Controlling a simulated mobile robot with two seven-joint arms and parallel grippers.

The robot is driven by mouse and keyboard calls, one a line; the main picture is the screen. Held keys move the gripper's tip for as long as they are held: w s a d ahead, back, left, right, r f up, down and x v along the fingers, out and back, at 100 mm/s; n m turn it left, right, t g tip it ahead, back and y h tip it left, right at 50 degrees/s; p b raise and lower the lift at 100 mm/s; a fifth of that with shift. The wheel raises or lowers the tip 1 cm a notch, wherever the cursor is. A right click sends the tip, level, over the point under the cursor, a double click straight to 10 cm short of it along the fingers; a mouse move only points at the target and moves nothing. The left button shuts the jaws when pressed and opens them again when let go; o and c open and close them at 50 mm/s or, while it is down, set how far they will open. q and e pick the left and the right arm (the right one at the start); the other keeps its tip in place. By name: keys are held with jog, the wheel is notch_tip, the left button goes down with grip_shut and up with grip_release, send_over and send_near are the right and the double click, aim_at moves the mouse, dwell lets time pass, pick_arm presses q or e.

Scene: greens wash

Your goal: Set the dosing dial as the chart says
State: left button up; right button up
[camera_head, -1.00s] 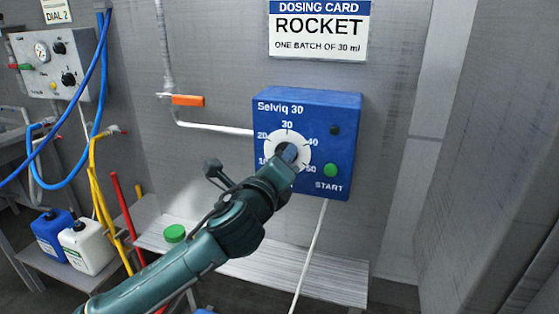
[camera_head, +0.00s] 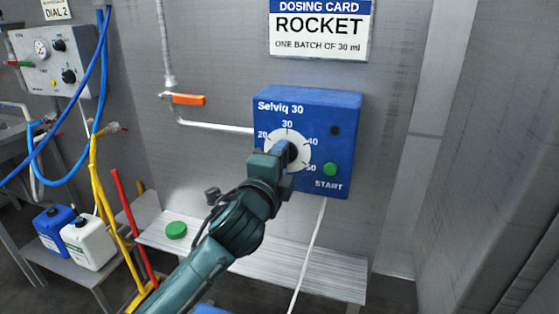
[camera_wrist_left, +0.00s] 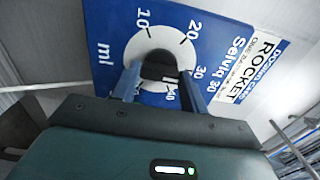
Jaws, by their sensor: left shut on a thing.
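The blue dosing box (camera_head: 337,116), marked "Selviq 30", hangs on the wall. Its dial (camera_head: 301,136) has a white ring and a dark knob (camera_head: 293,151), with 20, 30, 40 and 50 readable around it in the head view. My left gripper (camera_head: 283,154) is at the dial, shut on the dark knob, which shows between the fingers in the left wrist view (camera_wrist_left: 158,68). The dosing card (camera_head: 320,30) above reads "ROCKET, one batch of 30 ml". My right gripper is not in view.
A green START button (camera_head: 330,169) and a dark round spot (camera_head: 334,130) are on the box's right side. A pipe with an orange handle (camera_head: 188,99) is to the left. A metal bench (camera_head: 300,272) stands below, with canisters (camera_head: 88,243) and hoses further left.

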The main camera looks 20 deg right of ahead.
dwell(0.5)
pick_arm(q)
jog(key=o, duration=1)
jog(key=shift+s, duration=0.1)
jog(key=b+v, duration=0.1)
jog(key=v, duration=1.2)
jog(key=shift+b, duration=0.35)
jog(key=shift+a, duration=0.1)
